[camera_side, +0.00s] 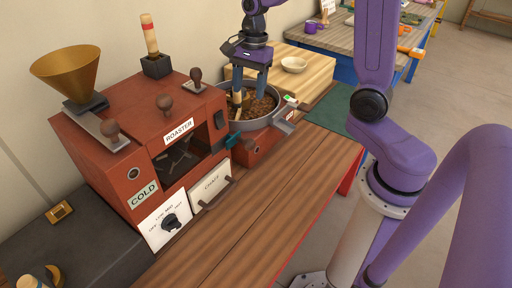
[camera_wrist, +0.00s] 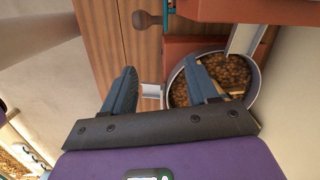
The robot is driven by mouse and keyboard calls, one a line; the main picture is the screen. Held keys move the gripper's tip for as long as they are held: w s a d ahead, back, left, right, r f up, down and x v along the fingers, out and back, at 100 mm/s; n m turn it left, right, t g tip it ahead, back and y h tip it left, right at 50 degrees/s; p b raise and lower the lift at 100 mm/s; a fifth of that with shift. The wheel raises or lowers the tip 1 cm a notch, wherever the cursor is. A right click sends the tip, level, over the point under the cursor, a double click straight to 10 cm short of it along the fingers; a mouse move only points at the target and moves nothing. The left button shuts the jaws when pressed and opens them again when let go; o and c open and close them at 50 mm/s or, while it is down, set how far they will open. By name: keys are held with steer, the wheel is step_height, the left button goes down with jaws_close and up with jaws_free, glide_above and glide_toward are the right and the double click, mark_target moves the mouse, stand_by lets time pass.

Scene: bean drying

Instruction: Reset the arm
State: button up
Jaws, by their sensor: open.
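My gripper (camera_side: 252,84) is open, with its blue-grey fingers pointing down over the round metal cooling pan of the roaster. In the wrist view my gripper (camera_wrist: 160,85) shows both fingers spread apart with nothing held between them. The pan (camera_side: 275,115) holds brown beans (camera_side: 262,106); they also show in the wrist view (camera_wrist: 230,70). A wooden-handled tool (camera_side: 240,100) stands in the pan beside the fingers; I cannot tell whether a finger touches it.
The red roaster (camera_side: 150,120) stands left of the pan, with a brass funnel (camera_side: 70,72) and wooden knobs on top. A chaff drawer (camera_side: 211,187) is at its front. A small bowl (camera_side: 293,65) sits on a wooden board (camera_side: 310,71) behind. The bench front (camera_side: 260,200) is clear.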

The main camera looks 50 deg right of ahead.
steer(key=s+a+n, duration=0.3)
steer(key=s+n, duration=0.9)
steer(key=n, duration=0.2)
steer(key=s+a+n+h, duration=0.1)
steer(key=s+a+n, duration=0.2)
steer(key=s+n, duration=0.9)
steer(key=n, duration=0.2)
steer(key=shift+s+n, duration=0.3)
